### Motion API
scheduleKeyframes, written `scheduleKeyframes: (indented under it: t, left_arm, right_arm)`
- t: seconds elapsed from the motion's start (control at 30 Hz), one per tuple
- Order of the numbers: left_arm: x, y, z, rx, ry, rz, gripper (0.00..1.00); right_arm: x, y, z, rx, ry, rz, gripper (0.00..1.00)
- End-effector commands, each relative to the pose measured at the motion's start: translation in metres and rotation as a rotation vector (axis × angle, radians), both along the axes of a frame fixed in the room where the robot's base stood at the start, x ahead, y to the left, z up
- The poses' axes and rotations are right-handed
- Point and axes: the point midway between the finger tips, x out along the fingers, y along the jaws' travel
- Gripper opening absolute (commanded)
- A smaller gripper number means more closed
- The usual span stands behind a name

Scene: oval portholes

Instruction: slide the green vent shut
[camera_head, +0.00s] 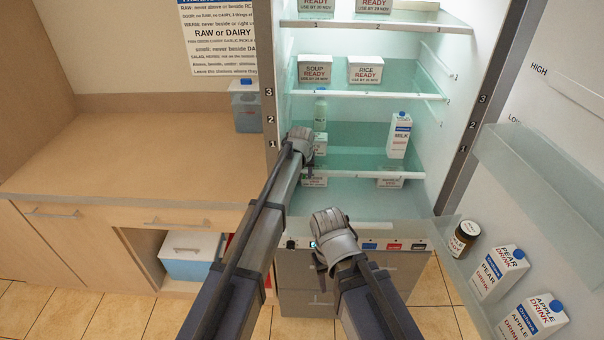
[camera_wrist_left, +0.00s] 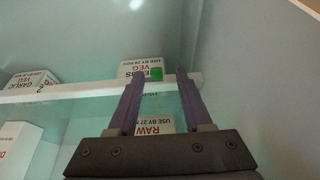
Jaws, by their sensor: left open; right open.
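A small green piece (camera_wrist_left: 156,73), which I take to be the green vent's tab, shows in the left wrist view at the front edge of a white shelf (camera_wrist_left: 60,94). It lies between the fingertips of my left gripper (camera_wrist_left: 160,76), which is open with its two purple fingers apart. Whether they touch it I cannot tell. In the head view my left gripper (camera_head: 302,143) is inside the open fridge at its left side, and hides the vent. My right gripper (camera_head: 333,236) is open and empty in front of the fridge's base.
Cartons and boxes stand on the fridge shelves, with a milk carton (camera_head: 399,135) to the right. A labelled box (camera_wrist_left: 141,70) is behind the green piece. The open door (camera_head: 540,150) at right holds a jar (camera_head: 465,238) and drink cartons. The counter (camera_head: 140,155) at left is mostly clear.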

Motion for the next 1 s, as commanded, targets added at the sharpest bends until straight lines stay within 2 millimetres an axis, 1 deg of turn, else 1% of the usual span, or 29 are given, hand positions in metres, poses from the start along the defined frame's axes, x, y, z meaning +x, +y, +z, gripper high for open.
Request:
scheduleKeyframes:
  t: [0.17, 0.5, 0.6, 0.7, 1.0]
  left_arm:
    - [-0.006, 0.0, 0.016, 0.0, 0.0, 0.0, 0.5]
    - [-0.023, 0.001, 0.059, 0.001, 0.0, 0.0, 0.5]
    - [-0.027, 0.001, 0.068, 0.001, 0.0, 0.0, 0.5]
    - [-0.029, 0.001, 0.071, 0.001, 0.0, 0.001, 0.5]
    - [-0.029, 0.0, 0.07, 0.001, 0.0, 0.0, 0.5]
  right_arm:
    - [0.0, 0.0, 0.016, 0.0, 0.0, 0.0, 0.5]
    - [0.0, 0.0, 0.059, 0.0, 0.0, 0.0, 0.5]
    - [0.0, 0.0, 0.068, 0.0, 0.0, 0.001, 0.5]
    - [0.0, 0.0, 0.071, 0.0, 0.0, 0.001, 0.5]
    - [0.0, 0.0, 0.07, 0.0, 0.0, 0.001, 0.5]
